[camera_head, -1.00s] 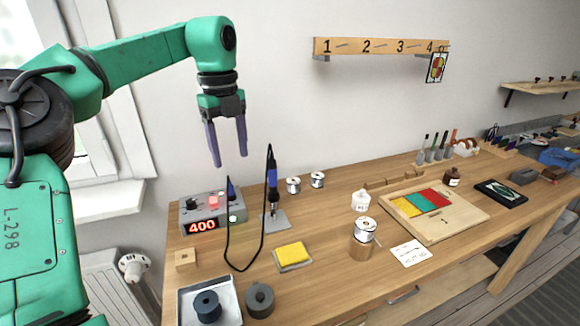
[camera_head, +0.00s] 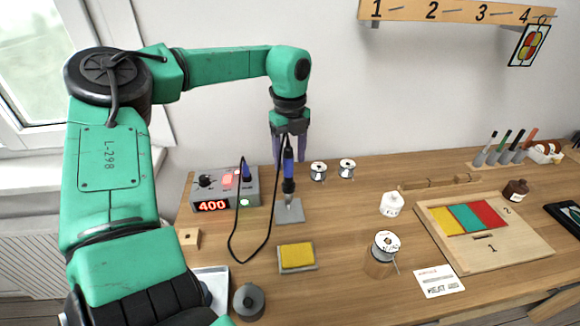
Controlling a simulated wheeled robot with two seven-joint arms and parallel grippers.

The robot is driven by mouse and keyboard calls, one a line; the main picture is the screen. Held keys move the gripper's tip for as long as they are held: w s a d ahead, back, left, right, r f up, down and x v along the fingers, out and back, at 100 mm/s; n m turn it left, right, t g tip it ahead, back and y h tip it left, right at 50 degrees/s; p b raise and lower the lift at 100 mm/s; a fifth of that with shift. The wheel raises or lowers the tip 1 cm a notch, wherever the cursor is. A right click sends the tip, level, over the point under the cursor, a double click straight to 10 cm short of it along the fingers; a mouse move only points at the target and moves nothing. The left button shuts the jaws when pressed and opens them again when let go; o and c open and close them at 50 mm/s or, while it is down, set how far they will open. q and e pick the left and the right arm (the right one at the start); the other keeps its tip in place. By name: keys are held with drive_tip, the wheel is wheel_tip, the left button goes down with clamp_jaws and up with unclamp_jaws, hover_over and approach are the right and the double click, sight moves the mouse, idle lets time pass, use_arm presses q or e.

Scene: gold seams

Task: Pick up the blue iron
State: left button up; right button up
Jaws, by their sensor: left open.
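The blue iron (camera_head: 288,168) stands upright in its holder on a grey base plate (camera_head: 290,211), its black cord looping left and down over the table. My left gripper (camera_head: 290,160) is open and points down, with its purple fingers at the height of the iron's upper handle. In the head view the iron overlaps the space between the fingers; I cannot tell whether they touch it or are behind it. The soldering station (camera_head: 222,194) with a red 400 display is just left of the iron. My right gripper is not in view.
A yellow sponge (camera_head: 297,256) lies in front of the iron. Two solder spools (camera_head: 318,171) stand to its right. A white bottle (camera_head: 391,204), a spool on a wooden stand (camera_head: 385,245) and a wooden board with coloured panels (camera_head: 515,248) are farther right.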

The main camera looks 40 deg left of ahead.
sight(288, 182)
use_arm(q)
drive_tip(key=shift+s+f, duration=0.25)
drive_tip(key=shift+f, duration=1.05)
clamp_jaws()
